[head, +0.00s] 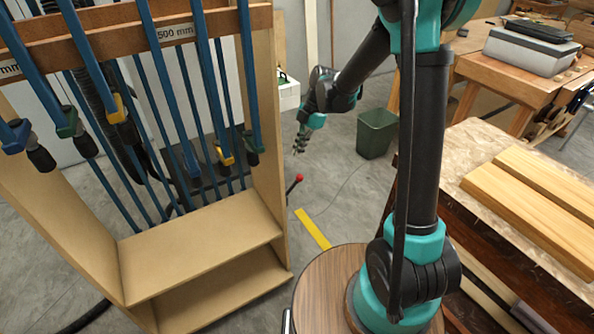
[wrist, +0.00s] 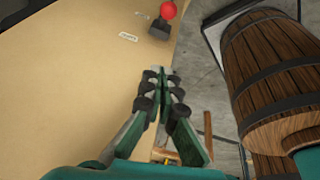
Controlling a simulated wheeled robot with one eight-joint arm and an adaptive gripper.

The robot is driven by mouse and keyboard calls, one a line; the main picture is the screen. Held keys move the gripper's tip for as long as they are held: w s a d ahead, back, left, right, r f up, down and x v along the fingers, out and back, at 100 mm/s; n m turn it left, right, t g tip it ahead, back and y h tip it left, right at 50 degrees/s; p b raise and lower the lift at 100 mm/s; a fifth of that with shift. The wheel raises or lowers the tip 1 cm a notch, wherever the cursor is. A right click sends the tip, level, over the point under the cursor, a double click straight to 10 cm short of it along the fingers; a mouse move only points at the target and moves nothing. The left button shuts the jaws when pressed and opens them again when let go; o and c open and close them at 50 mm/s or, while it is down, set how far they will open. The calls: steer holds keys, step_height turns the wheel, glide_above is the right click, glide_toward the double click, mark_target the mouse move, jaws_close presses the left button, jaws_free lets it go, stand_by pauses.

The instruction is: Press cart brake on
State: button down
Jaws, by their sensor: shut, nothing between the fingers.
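The wooden clamp cart (head: 200,250) stands at the left in the head view, with blue bar clamps hanging in it. The brake is a lever with a red ball knob (head: 297,178), low beside the cart's right side. In the wrist view the red knob (wrist: 168,10) shows at the top edge, above a dark bracket (wrist: 159,28) on the cart's tan panel (wrist: 80,80). My gripper (head: 299,149) is above the knob in the head view, apart from it. In the wrist view my gripper (wrist: 164,74) is shut and empty, with the knob ahead of the fingertips.
A small white label (wrist: 128,36) is on the panel near the bracket. A green bin (head: 376,133) stands on the floor to the right of my gripper. A yellow strip (head: 313,229) lies on the floor. A workbench with boards (head: 540,200) is at the right.

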glide_above(297, 179)
steer(key=s+a, duration=0.2)
step_height(297, 179, down, 9)
steer(key=shift+w+d+f, duration=0.45)
steer(key=shift+d+f, duration=0.05)
steer(key=shift+f, duration=0.15)
steer(key=shift+w+d+f, duration=0.45)
steer(key=shift+f, duration=0.2)
steer(key=shift+w, duration=0.1)
